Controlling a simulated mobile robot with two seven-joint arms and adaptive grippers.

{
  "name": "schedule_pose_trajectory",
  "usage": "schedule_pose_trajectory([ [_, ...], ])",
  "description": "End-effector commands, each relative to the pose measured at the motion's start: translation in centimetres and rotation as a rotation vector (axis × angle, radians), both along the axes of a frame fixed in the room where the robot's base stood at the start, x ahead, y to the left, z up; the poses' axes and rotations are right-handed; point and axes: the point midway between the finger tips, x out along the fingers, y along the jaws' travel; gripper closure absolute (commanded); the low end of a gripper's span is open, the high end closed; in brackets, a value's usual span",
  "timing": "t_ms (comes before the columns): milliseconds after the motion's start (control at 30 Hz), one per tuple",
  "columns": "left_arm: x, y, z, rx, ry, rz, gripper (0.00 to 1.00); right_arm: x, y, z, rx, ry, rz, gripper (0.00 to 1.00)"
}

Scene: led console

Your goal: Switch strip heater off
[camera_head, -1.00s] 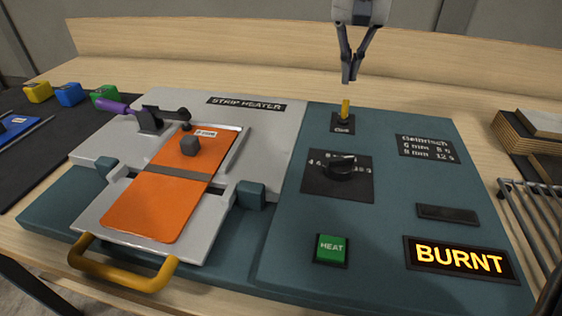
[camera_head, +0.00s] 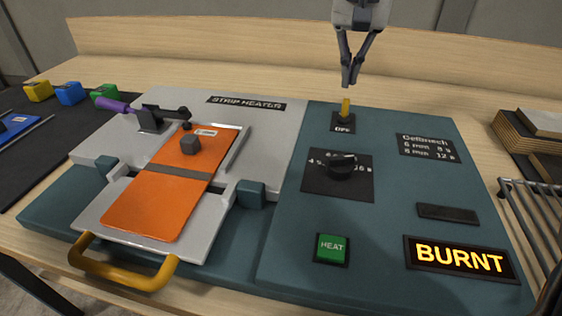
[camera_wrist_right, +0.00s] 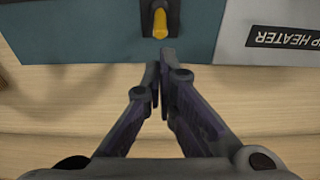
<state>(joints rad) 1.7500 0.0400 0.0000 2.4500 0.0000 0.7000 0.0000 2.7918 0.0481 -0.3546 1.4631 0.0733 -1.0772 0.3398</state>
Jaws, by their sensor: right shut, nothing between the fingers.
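The strip heater's teal console (camera_head: 390,205) stands on the wooden bench. Its yellow toggle switch (camera_head: 346,107) is at the back, above a label (camera_head: 343,129) that reads OFF. The toggle also shows in the right wrist view (camera_wrist_right: 160,24). My right gripper (camera_head: 348,82) is shut and empty, just behind and above the toggle; its fingertips (camera_wrist_right: 157,66) show a small gap from the toggle in the wrist view. A lit display (camera_head: 460,258) reads BURNT. The green HEAT button (camera_head: 331,248) and a black dial (camera_head: 342,165) are on the console. My left gripper is not in view.
An orange sheet (camera_head: 150,206) lies on the heater's grey plate, with a purple-handled clamp (camera_head: 112,105) behind it and a yellow handle (camera_head: 122,275) in front. A wire rack (camera_head: 535,210) and stacked boards (camera_head: 525,135) stand at the right. Coloured blocks (camera_head: 69,94) are at the left.

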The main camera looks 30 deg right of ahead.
Motion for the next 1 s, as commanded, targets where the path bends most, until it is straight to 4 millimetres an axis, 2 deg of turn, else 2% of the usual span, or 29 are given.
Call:
schedule_pose_trajectory([
  [500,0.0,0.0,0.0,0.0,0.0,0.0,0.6,0.0,0.0,-0.1,0.0,0.0,0.0,1.0],
  [1000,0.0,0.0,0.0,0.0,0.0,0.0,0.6,0.0,0.0,-1.5,0.001,0.001,0.0,1.0],
])
